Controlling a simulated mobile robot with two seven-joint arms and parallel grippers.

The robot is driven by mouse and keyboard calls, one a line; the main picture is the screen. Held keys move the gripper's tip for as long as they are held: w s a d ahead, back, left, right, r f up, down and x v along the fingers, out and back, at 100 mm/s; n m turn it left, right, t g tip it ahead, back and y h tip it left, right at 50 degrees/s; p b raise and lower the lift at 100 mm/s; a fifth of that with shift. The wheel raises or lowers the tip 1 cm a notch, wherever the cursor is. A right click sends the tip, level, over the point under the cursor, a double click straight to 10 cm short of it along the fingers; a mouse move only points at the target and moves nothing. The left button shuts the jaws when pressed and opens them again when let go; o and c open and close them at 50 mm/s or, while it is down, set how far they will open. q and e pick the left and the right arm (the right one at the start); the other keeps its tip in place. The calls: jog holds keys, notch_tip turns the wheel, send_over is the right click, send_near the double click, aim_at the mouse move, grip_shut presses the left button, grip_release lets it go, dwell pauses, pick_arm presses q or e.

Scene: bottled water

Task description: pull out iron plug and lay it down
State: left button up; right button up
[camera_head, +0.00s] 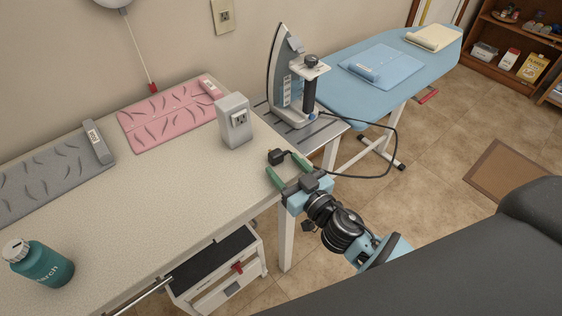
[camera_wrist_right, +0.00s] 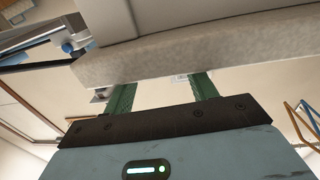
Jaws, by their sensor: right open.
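The iron's plug (camera_head: 276,157), dark with an orange-brown side, is out of the socket and sits at the table's right edge. Its black cord (camera_head: 394,150) loops right and back to the upright iron (camera_head: 285,82). The grey socket box (camera_head: 235,121) stands on the table with its outlet empty. My right gripper (camera_head: 285,165) is open, its green fingertips close to the plug; I cannot tell whether they touch it. The right wrist view shows the two green fingers (camera_wrist_right: 163,95) apart, but no plug. My left gripper is not in view.
The table (camera_head: 180,185) holds a pink mat (camera_head: 165,115), a grey mat (camera_head: 45,180) and a teal bottle (camera_head: 42,264). A blue ironing board (camera_head: 385,80) stands behind right. The table's middle is clear.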

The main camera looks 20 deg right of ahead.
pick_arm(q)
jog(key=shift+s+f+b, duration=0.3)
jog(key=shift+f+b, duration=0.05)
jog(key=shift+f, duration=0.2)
pick_arm(e)
jog(key=v, duration=0.5)
jog(key=shift+s, duration=0.1)
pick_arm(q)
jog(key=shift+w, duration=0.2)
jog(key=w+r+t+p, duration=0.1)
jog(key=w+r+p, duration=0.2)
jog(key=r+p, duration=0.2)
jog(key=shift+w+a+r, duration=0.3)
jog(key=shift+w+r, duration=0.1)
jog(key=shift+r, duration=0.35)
pick_arm(e)
jog(key=s+f+g+h, duration=0.1)
jog(key=s+f+g, duration=0.2)
jog(key=s, duration=0.6)
jog(key=s+d+f+g, duration=0.1)
jog(key=s+f+g, duration=0.1)
jog(key=s+f, duration=0.6)
jog(key=s+d+f+m+g+h, duration=0.1)
jog(key=s+f+g, duration=0.2)
jog(key=s, duration=0.8)
notch_tip(320, 180, down, 3)
jog(key=shift+d+r+g+h, duration=0.2)
jog(key=shift+r+g+h, duration=0.05)
jog(key=shift+g+h, duration=0.05)
